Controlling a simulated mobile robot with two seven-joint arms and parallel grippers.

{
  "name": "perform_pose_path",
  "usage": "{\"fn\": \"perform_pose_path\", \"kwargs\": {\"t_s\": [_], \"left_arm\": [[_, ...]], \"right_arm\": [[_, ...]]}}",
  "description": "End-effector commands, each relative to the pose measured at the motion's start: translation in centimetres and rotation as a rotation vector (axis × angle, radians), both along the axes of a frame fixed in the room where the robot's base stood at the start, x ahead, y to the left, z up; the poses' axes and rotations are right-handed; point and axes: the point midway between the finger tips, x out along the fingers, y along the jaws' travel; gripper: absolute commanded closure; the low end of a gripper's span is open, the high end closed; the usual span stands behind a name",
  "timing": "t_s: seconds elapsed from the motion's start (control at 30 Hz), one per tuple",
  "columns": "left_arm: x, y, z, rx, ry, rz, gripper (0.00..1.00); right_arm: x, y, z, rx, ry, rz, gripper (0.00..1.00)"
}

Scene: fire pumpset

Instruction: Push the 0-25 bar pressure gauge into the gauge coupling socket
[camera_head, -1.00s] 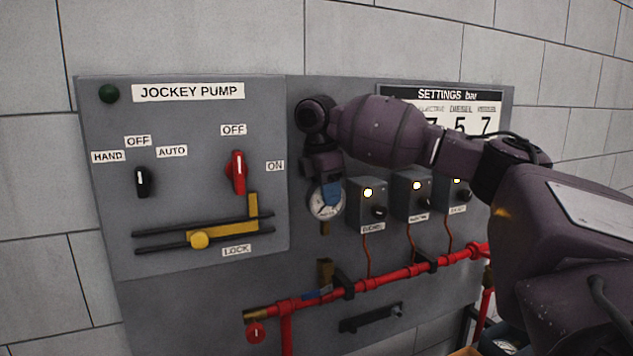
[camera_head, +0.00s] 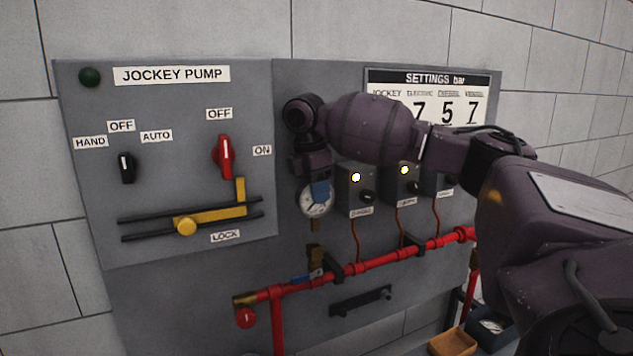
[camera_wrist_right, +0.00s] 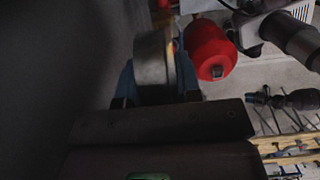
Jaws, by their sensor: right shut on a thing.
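The pressure gauge (camera_head: 315,201) has a round white dial and a short brass stem pointing down. My right gripper (camera_head: 320,190) is shut on it from above, with blue fingertips at the dial's upper right. In the right wrist view the gauge's grey rim (camera_wrist_right: 152,66) sits between the two blue fingers. The brass coupling socket (camera_head: 315,256) stands up from the red pipe, below the stem, with a visible gap between them. The dial's numbers are too small to read. My left gripper is not in view.
The red pipe (camera_head: 385,259) runs along the panel (camera_head: 200,290). Switch boxes (camera_head: 355,190) with lit lamps and copper tubes stand close right of the gauge. A black bracket (camera_head: 362,300) is below. A tan bin (camera_head: 452,342) and a blue bin (camera_head: 492,335) stand lower right.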

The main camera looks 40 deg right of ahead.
Motion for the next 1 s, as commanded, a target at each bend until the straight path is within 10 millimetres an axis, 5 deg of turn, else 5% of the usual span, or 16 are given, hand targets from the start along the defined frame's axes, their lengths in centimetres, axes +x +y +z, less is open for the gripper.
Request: {"fn": "perform_pose_path", "kwargs": {"t_s": [0.4, 1.0], "left_arm": [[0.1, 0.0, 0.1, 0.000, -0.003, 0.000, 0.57], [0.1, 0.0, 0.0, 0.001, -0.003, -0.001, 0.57]], "right_arm": [[0.0, 0.0, -2.2, 0.001, -0.001, -0.001, 0.98], [0.0, 0.0, -2.4, 0.000, -0.001, -0.001, 0.98]]}}
